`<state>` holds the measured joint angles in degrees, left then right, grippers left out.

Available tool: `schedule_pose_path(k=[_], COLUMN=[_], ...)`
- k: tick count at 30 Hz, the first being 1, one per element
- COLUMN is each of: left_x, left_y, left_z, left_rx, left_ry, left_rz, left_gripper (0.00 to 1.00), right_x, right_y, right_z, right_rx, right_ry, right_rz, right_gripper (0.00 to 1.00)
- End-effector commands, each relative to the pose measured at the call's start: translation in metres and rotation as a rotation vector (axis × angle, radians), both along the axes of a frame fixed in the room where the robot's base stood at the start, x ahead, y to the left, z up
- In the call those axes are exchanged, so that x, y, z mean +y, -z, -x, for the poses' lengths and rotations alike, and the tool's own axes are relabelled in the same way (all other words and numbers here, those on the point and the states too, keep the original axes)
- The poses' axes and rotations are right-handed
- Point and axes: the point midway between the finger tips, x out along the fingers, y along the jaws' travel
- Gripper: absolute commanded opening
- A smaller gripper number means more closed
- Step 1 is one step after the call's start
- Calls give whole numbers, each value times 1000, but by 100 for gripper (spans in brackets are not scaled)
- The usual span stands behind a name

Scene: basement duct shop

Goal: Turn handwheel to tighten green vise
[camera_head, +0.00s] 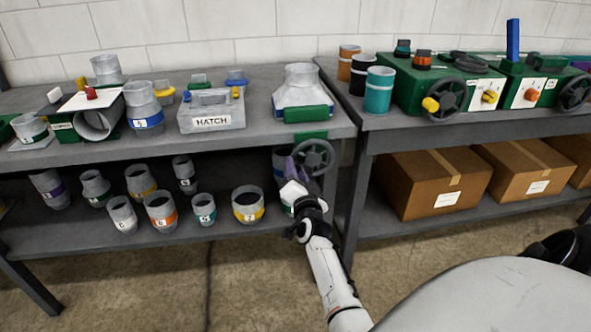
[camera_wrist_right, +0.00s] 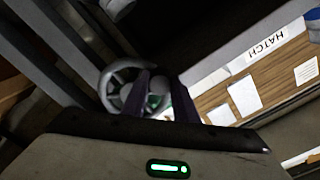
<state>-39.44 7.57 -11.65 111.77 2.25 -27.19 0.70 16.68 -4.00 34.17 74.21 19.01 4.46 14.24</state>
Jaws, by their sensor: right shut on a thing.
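The green vise (camera_head: 305,114) sits at the right front edge of the left bench, with a grey flared duct fitting (camera_head: 300,88) at it. Its dark grey handwheel (camera_head: 314,157) hangs in front below the bench edge and faces me. My right gripper (camera_head: 291,168) reaches up to the wheel's left side and is shut on its rim. In the right wrist view, the purple fingers (camera_wrist_right: 160,98) are at the right side of the spoked handwheel (camera_wrist_right: 118,84); they cover part of it, so the exact contact is hidden. My left gripper is not in view.
A grey box marked HATCH (camera_head: 211,112) stands left of the vise. The right bench (camera_head: 345,98) holds cups and green machines, with cardboard boxes (camera_head: 432,182) below. The floor in front is clear.

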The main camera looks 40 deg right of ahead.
Motion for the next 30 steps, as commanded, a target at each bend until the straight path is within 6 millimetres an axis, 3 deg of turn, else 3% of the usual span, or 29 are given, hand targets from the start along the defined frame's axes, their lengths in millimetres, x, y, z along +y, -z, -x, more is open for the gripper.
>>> schedule_pose_path(k=[10,11,14,23,30], left_x=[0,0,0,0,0], left_y=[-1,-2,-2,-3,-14], left_z=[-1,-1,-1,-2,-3], left_rx=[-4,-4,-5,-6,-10], left_ry=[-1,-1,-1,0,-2], left_rz=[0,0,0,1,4], left_gripper=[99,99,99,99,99], right_x=[0,0,0,0,0], right_y=[-1,-1,-1,-3,-39], right_z=[0,0,0,0,-1], right_rx=[-6,-6,-6,-4,-9], right_ry=[1,1,1,1,2], right_rz=[-5,-5,-5,-2,-2], right_gripper=[0,31,45,45,45])
